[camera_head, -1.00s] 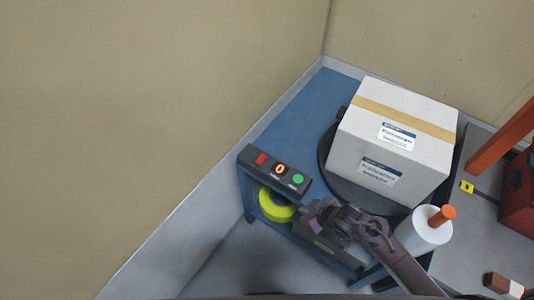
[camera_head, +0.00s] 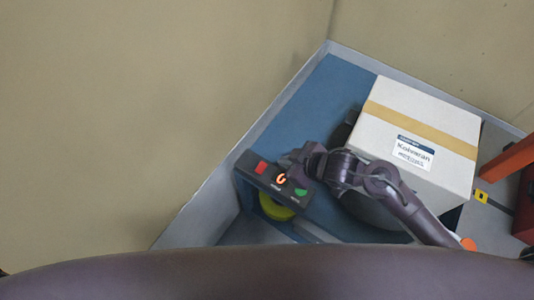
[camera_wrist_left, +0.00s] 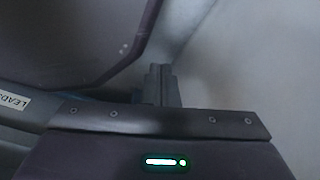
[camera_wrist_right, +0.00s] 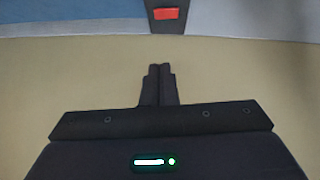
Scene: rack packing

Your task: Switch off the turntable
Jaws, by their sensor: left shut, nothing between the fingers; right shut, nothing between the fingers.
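The dark control box (camera_head: 245,162) sits at the blue table's front left corner. It carries a red button (camera_head: 261,167), a lit orange mark (camera_head: 281,178) and a green button (camera_head: 300,192). My right gripper (camera_head: 291,160) is shut and empty, at the control box's far edge; contact cannot be told. In the right wrist view its fingertips (camera_wrist_right: 158,68) point toward the red button (camera_wrist_right: 166,14), apart in the picture. The turntable (camera_head: 372,212) is partly hidden under a white taped carton (camera_head: 430,125) and behind my right arm. My left gripper (camera_wrist_left: 160,72) is shut and empty, low by a grey surface.
The blue table (camera_head: 310,105) has bare room behind the control box. A pale raised edge and beige walls (camera_head: 150,100) border it. A yellow-green roll (camera_head: 276,207) lies below the control box. An orange bar (camera_head: 508,157) and a red object stand at the right.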

